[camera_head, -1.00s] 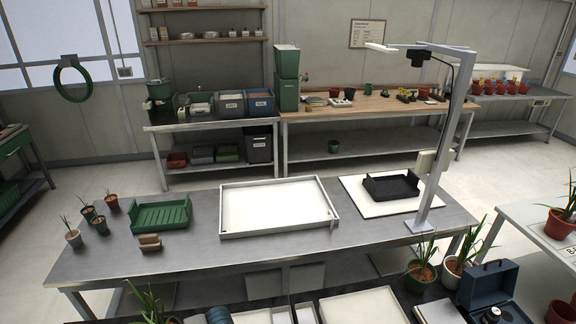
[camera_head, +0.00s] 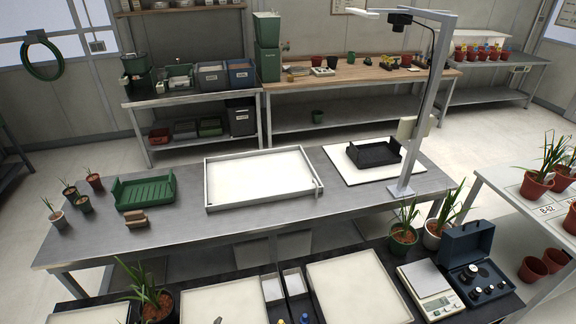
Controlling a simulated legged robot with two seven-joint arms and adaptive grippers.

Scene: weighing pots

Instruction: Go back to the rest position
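Neither of my grippers can be made out in the head view. On the grey metal table (camera_head: 100,243) are several small potted plants (camera_head: 75,198) at the left and a green crate (camera_head: 145,192). A large white tray (camera_head: 207,180) lies in the middle. A black tray (camera_head: 375,154) sits on a white board (camera_head: 335,164) beneath a camera stand (camera_head: 412,160). On the near dark bench are a digital scale (camera_head: 428,290) with an empty pan and a blue case (camera_head: 474,268) with its lid up and weights inside.
Pale trays (camera_head: 357,290) and narrow boxes (camera_head: 272,288) cover much of the near bench. Potted plants (camera_head: 403,230) stand along its far edge and at its left. A white table (camera_head: 520,215) with red pots is at right. A floor aisle lies beyond the metal table.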

